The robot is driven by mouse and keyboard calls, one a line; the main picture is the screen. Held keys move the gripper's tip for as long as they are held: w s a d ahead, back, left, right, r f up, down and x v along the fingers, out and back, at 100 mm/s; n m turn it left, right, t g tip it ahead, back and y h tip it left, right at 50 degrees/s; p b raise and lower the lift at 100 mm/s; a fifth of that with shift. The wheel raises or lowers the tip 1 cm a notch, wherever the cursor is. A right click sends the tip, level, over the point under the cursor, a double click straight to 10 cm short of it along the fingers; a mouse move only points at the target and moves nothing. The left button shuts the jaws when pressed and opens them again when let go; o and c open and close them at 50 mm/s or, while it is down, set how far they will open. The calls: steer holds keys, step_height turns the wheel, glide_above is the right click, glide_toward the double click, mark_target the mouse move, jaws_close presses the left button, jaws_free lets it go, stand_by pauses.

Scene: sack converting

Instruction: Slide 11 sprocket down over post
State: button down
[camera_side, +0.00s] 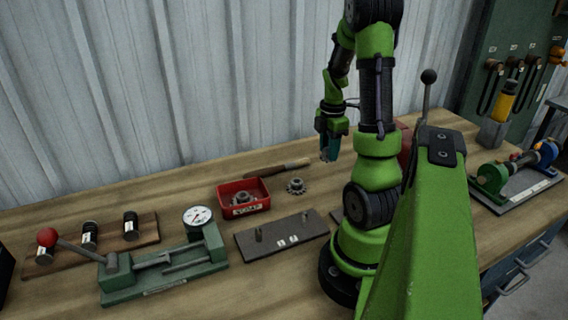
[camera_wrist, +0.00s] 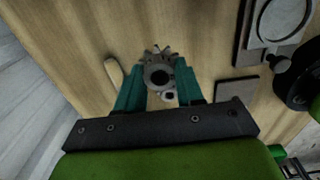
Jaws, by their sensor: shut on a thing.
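My gripper (camera_side: 328,152) is raised above the bench at the right of the side view, pointing down. In the wrist view its teal fingers (camera_wrist: 160,92) are shut on a grey metal sprocket (camera_wrist: 158,76) with a round hub and dark bore; some teeth show beyond the hub. The held sprocket is too small to make out in the side view. A dark plate (camera_side: 282,237) lies flat on the bench with two short upright posts, a left post (camera_side: 258,234) and a right post (camera_side: 305,217). White labels sit between them, unreadable. The held sprocket is well away from both posts.
Another toothed sprocket (camera_side: 297,186) lies on the bench beside a red bin (camera_side: 232,210) holding a metal part. A wooden-handled tool (camera_side: 280,167) lies behind. A green fixture (camera_side: 165,280) with a dial gauge (camera_side: 198,215) stands left of the plate.

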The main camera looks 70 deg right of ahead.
step_height(320, 180, up, 2)
steer(key=shift+r, duration=0.1)
steer(key=shift+w, duration=0.1)
steer(key=w+a+r+n, duration=0.2)
steer(key=w+a+n, duration=0.5)
steer(key=w+a, duration=0.5)
steer(key=s+a+n, duration=0.1)
steer(key=a+n, duration=0.2)
steer(key=a, duration=0.3)
steer(key=s+a+n, duration=0.1)
steer(key=a+n, duration=0.3)
steer(key=a, duration=0.1)
steer(key=s+a+n, duration=0.1)
steer(key=a+n, duration=0.2)
steer(key=a, duration=0.3)
steer(key=shift+s+a+f+n, duration=0.1)
steer(key=shift+a+f+n, duration=0.2)
steer(key=shift+a+f, duration=0.05)
steer(key=shift+s+d+f, duration=0.1)
steer(key=shift+d, duration=0.05)
